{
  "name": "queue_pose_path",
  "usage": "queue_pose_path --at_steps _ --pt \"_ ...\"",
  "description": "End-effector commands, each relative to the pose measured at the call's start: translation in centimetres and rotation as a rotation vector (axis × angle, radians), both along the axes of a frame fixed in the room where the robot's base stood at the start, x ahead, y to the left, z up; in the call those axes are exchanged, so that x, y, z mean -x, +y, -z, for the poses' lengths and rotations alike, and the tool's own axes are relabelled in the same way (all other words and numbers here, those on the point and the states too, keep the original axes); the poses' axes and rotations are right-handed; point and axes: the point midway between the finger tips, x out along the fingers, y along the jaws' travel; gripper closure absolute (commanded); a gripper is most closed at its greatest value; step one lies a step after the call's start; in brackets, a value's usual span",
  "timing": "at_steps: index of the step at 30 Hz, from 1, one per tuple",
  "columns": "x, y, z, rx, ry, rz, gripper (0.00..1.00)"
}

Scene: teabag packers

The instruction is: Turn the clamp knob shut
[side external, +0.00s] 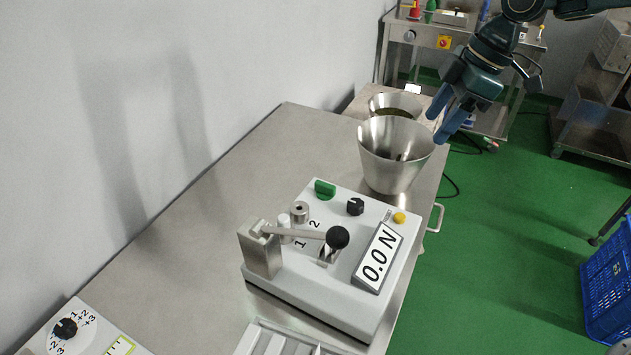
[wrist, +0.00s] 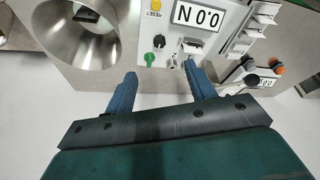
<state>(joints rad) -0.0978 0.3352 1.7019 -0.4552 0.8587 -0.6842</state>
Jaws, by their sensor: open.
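The white tester (side external: 300,270) has a green knob (side external: 325,188) and a black knob (side external: 355,206) on its top. No label legibly marks either as the clamp knob. Both also show in the wrist view, the green knob (wrist: 149,58) below the black knob (wrist: 159,43). A lever with a black ball (side external: 338,237) crosses the tester, and its display reads 0.0 N. My gripper (side external: 441,122) is open and empty, raised beside the steel funnel, well away from the knobs. In the wrist view its fingers (wrist: 160,74) point toward the tester, with the knobs beyond and between them.
A steel funnel (side external: 392,165) stands behind the tester, near my gripper, with another bowl (side external: 396,101) beyond it. A white dial unit (side external: 85,330) and a tray (side external: 280,340) are at the near end. The steel table (side external: 215,230) is bare left of the tester.

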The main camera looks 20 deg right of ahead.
Motion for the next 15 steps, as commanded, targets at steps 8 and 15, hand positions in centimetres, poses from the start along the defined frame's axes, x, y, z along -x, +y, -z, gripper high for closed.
queue_pose_path --at_steps 8,15 --pt "-4.0 2.9 5.3 -0.025 0.014 -0.215 0.45" --pt "-5.7 4.6 8.6 -0.044 0.013 -0.339 0.45"
